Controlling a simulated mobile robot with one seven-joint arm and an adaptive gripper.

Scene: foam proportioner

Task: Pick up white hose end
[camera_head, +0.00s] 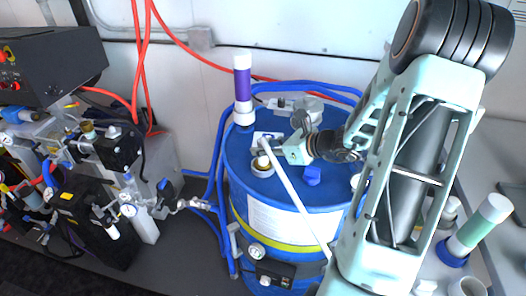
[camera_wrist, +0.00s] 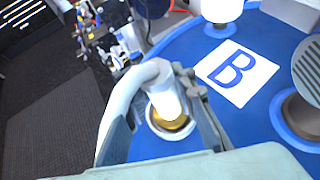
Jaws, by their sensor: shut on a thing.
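The white hose end (camera_wrist: 166,97) shows in the wrist view between the two fingers of my gripper (camera_wrist: 178,105). My gripper is shut on it. The hose bends over and runs down to the left in that view. Just below the hose end is a round fitting with a brass-coloured inside (camera_wrist: 172,124); I cannot tell whether the two touch. In the head view my gripper (camera_head: 268,150) is above the top of the blue drum (camera_head: 235,165), and the white hose (camera_head: 297,197) slants down to the lower right. The brass fitting (camera_head: 262,167) sits on the drum top just below.
A label marked B (camera_wrist: 236,73) lies on the drum top beside the fitting. A purple and white cylinder (camera_head: 242,90) stands at the drum's back left. A blue cap (camera_head: 312,175) is right of my gripper. Valves and pipework (camera_head: 110,150) fill the left side.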

